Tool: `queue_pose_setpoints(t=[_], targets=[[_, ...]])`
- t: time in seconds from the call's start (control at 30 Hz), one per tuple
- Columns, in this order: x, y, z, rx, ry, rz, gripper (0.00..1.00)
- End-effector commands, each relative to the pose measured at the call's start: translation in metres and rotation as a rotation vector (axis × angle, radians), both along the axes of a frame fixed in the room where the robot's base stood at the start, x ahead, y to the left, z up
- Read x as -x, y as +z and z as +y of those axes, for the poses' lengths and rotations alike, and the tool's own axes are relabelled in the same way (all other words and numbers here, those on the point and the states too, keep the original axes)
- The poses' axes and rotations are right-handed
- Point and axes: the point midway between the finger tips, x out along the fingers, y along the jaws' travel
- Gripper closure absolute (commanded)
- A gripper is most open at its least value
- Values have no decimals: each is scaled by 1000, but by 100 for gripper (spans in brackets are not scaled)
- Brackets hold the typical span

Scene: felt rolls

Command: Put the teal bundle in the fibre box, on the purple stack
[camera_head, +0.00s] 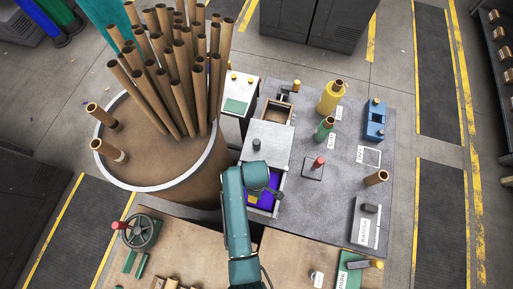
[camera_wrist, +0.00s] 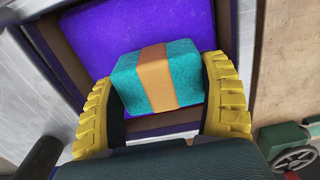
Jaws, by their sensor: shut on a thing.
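The teal bundle (camera_wrist: 127,80) with an orange band shows in the wrist view between the two yellow-padded fingers of my gripper (camera_wrist: 165,105). My gripper is shut on it. Behind the bundle lies the purple stack (camera_wrist: 140,35) inside the fibre box (camera_wrist: 50,45), whose brown inner wall shows around it. I cannot tell whether the bundle touches the stack. In the head view the purple stack (camera_head: 262,202) shows partly at the open end of the box (camera_head: 279,207), beside my teal arm.
A grey sliding lid (camera_head: 268,145) with a dark knob lies just behind the opening. A large drum (camera_head: 150,165) full of cardboard tubes stands to the left.

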Motion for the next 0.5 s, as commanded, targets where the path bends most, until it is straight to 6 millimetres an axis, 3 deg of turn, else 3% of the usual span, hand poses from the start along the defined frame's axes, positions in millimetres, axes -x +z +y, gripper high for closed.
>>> queue_pose_setpoints(t=[0.5], targets=[[0,-4,0,0,0,0,63]])
